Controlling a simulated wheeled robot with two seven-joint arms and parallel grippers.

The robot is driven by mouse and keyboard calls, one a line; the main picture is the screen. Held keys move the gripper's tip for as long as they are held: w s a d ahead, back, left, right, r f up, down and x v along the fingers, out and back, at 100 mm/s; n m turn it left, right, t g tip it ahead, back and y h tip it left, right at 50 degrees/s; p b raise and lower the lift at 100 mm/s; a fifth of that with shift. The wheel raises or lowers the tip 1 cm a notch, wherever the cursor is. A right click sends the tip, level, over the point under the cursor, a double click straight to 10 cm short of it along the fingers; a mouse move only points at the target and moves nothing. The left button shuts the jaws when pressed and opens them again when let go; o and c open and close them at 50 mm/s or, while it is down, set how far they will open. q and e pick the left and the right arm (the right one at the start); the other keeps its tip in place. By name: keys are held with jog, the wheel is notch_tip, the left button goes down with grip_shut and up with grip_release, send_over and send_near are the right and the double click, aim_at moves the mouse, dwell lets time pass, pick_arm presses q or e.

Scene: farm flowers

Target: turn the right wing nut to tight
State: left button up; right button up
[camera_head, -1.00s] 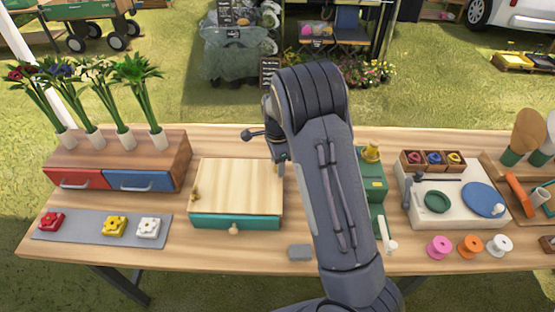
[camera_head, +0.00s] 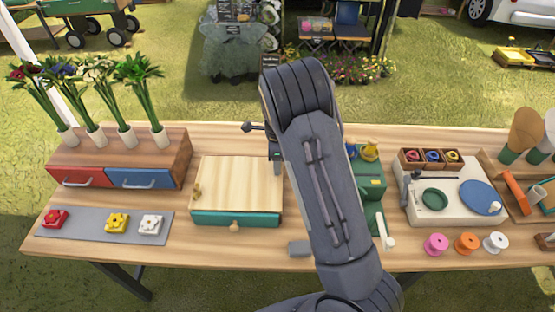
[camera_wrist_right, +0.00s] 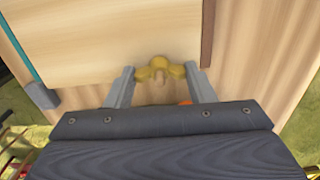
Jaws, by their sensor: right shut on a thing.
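The flower press (camera_head: 237,184) has a pale wooden top board and a green drawer-like front below it. The right wing nut (camera_wrist_right: 158,70) is brass-coloured and sits by the board's edge in the right wrist view. My right gripper (camera_wrist_right: 159,76) has one finger on each side of it and is shut on its wings. In the head view, my right gripper (camera_head: 277,160) is at the board's right edge, and the gripper and arm hide the right wing nut. The left wing nut (camera_head: 196,192) stands at the board's left edge. My left gripper is out of view.
A green device (camera_head: 371,185) stands right of my arm, partly hidden by it. A small grey block (camera_head: 300,248) lies near the front edge. A drawer box (camera_head: 160,164) with flowers stands left, behind a grey mat (camera_head: 90,232) with colored flower blocks.

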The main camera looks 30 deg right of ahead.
jog(key=o, duration=1)
notch_tip(320, 180, up, 8)
jog(key=shift+f+b, duration=0.1)
jog(key=shift+b, duration=0.25)
